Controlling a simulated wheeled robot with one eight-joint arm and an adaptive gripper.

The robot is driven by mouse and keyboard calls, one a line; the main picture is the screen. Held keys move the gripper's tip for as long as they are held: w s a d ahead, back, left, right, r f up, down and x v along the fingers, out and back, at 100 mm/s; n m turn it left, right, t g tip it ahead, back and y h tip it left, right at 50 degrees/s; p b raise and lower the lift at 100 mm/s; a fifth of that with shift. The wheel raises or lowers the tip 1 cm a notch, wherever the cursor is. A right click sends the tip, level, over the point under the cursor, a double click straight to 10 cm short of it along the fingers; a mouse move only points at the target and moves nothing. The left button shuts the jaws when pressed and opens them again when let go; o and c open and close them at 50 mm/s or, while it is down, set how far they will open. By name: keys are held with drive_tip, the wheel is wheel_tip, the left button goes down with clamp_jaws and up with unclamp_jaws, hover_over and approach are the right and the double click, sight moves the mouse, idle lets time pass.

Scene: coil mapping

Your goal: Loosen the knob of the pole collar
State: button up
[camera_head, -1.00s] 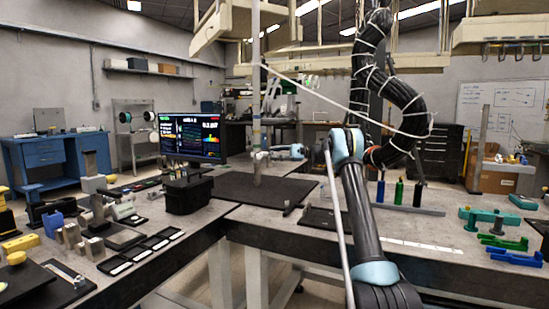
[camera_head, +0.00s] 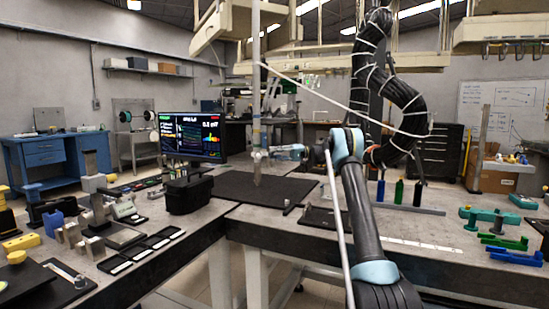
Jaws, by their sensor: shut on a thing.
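The pole (camera_head: 256,95) stands upright on the dark mat (camera_head: 236,188) near the middle of the view. The collar with its knob (camera_head: 260,155) sits low on the pole, small and partly hidden by my gripper. My gripper (camera_head: 268,154) reaches in from the right, level with the collar, and is shut on the knob. The fingertips are too small to make out in detail.

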drive_tip(key=shift+n, duration=0.8)
drive_tip(key=shift+d, duration=0.1)
drive_tip(key=o, duration=1.1)
drive_tip(key=v, duration=1.2)
drive_tip(key=shift+w+f, duration=0.1)
drive_tip(key=shift+f, duration=0.05)
